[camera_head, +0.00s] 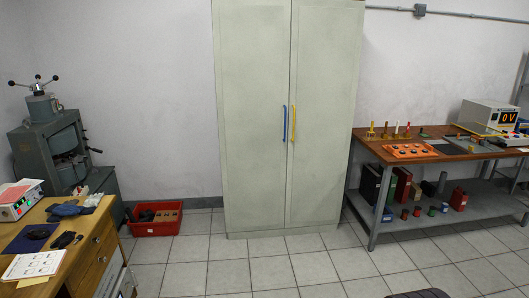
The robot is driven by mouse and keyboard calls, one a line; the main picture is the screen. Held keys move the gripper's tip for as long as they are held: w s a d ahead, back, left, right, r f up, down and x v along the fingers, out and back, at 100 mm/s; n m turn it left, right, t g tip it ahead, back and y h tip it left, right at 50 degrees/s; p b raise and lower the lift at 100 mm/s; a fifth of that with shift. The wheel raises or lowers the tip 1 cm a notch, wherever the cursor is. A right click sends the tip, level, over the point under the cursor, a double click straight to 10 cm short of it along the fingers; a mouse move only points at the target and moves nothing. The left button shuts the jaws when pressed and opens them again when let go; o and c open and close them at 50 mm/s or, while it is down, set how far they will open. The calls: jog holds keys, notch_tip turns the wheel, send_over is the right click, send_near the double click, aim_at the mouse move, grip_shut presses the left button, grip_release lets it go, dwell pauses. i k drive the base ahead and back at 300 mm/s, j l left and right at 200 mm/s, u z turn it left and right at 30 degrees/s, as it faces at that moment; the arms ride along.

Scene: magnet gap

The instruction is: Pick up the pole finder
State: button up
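I cannot pick out the pole finder with certainty; objects on both work surfaces are too small to tell. On the wooden desk (62,262) at the left, a small black object (62,239) lies beside a blue mat (20,243). On the workbench (440,155) at the right, several small upright pieces with coloured tops (396,129) stand near the back left, behind an orange panel with black knobs (410,151). My gripper is not in view.
A tall closed cabinet (250,120) stands at the middle back wall. A red crate (155,228) sits on the floor to its left, near a grey machine (48,150). A power supply (489,117) reads 0 V.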

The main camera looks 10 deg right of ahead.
aim_at(371, 131)
jog(key=i+l, duration=0.15)
jog(key=i, duration=0.4)
jog(key=i+l, duration=0.15)
jog(key=i, duration=0.35)
jog(key=i+l+u, duration=0.1)
jog(key=i, duration=0.45)
jog(key=i+l, duration=0.2)
jog(key=l, duration=0.15)
jog(key=i+l, duration=0.15)
jog(key=l, duration=0.25)
jog(key=i+l+z, duration=0.1)
jog(key=l, duration=0.25)
jog(key=l+z, duration=0.25)
jog(key=l, duration=0.4)
jog(key=l+z, duration=0.25)
jog(key=l, duration=0.35)
jog(key=i, duration=0.05)
